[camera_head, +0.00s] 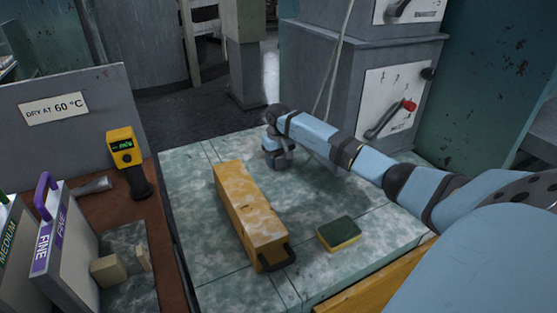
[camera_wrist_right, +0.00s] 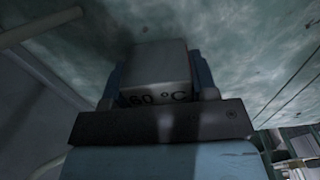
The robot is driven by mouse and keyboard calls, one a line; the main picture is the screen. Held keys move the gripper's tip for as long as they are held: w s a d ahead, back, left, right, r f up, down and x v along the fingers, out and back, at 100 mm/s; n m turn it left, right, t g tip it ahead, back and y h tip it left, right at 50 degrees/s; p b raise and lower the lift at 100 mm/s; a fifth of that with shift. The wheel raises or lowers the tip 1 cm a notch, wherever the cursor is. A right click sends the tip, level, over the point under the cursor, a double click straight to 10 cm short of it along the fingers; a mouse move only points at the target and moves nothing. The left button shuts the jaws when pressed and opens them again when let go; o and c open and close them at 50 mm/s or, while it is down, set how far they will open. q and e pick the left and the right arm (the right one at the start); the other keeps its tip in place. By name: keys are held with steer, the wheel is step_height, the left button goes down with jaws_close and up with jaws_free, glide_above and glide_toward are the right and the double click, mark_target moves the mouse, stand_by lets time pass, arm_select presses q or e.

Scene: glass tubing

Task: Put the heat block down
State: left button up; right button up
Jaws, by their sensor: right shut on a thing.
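The heat block (camera_wrist_right: 160,62) is a grey block marked "60 °C". In the right wrist view it sits between the two fingers of my right gripper (camera_wrist_right: 160,85), which is shut on it. In the head view my right gripper (camera_head: 279,158) is low over the far part of the green-grey tiled worktop (camera_head: 205,250). The block is mostly hidden there by the gripper and wrist. I cannot tell whether the block touches the tiles. My left gripper is not in view.
A long yellow box (camera_head: 249,213) with a black handle lies on the worktop. A green and yellow sponge (camera_head: 338,234) lies right of it. Grey cabinets (camera_head: 345,85) stand behind. At the left are a yellow thermometer (camera_head: 127,150) and a "DRY AT 60 °C" sign (camera_head: 54,108).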

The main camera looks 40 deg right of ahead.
steer(key=shift+f, duration=0.15)
steer(key=o, duration=1)
steer(key=shift+c, duration=0.2)
